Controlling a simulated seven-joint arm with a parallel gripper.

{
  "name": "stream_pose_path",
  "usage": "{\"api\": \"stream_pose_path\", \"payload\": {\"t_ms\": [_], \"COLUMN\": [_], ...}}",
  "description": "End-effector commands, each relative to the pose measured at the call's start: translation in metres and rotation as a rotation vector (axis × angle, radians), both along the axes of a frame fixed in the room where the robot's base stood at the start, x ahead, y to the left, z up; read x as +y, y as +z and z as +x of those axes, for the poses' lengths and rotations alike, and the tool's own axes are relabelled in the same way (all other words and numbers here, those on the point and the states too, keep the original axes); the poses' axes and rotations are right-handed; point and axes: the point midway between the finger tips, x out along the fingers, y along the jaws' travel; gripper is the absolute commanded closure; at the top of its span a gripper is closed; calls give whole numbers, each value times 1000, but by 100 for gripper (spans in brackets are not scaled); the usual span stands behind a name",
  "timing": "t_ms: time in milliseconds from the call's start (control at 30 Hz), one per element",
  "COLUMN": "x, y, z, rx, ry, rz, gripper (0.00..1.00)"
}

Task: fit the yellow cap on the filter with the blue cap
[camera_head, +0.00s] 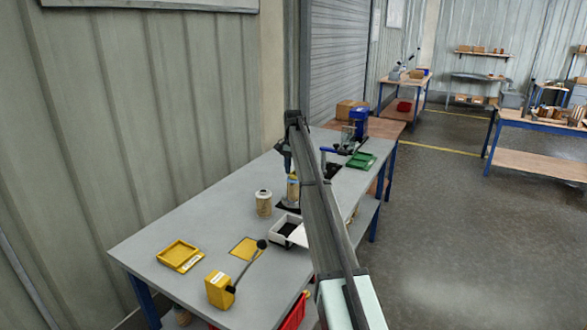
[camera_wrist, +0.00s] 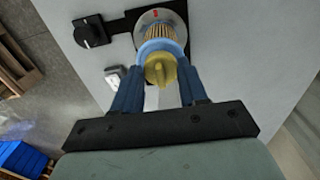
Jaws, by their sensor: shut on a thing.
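My gripper (camera_wrist: 161,66) is shut on the yellow cap (camera_wrist: 160,73), which sits between its two blue fingers in the wrist view. Just beyond the cap is the filter's light blue cap (camera_wrist: 148,47), seen as a ring around the yellow piece. The filter's pleated body (camera_wrist: 158,32) shows past it, standing in a round holder. I cannot tell whether the yellow cap touches the filter. In the head view the filter (camera_head: 293,191) stands beneath my gripper, partly hidden by my arm.
Another filter (camera_head: 264,203) stands to the left in the head view. A white bin (camera_head: 279,240), a yellow tray (camera_head: 180,257), a yellow mat (camera_head: 246,249) and a yellow lever box (camera_head: 219,289) lie nearer. A black knob (camera_wrist: 91,32) is beside the holder.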

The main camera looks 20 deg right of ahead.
Motion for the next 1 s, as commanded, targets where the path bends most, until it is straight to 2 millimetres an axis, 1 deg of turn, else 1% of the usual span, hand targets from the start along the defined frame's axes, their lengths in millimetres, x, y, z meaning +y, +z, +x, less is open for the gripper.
{"api": "stream_pose_path", "payload": {"t_ms": [367, 400, 667, 833, 867, 1000], "x": [0, 0, 0, 0, 0, 0], "y": [-1, -1, 0, 0, 0, 0], "z": [0, 0, 0, 0, 0, 0], "rx": [0, 0, 0, 0, 0, 0], "ry": [0, 0, 0, 0, 0, 0], "rz": [0, 0, 0, 0, 0, 0], "gripper": [77, 54, 29, 28, 26, 12]}}
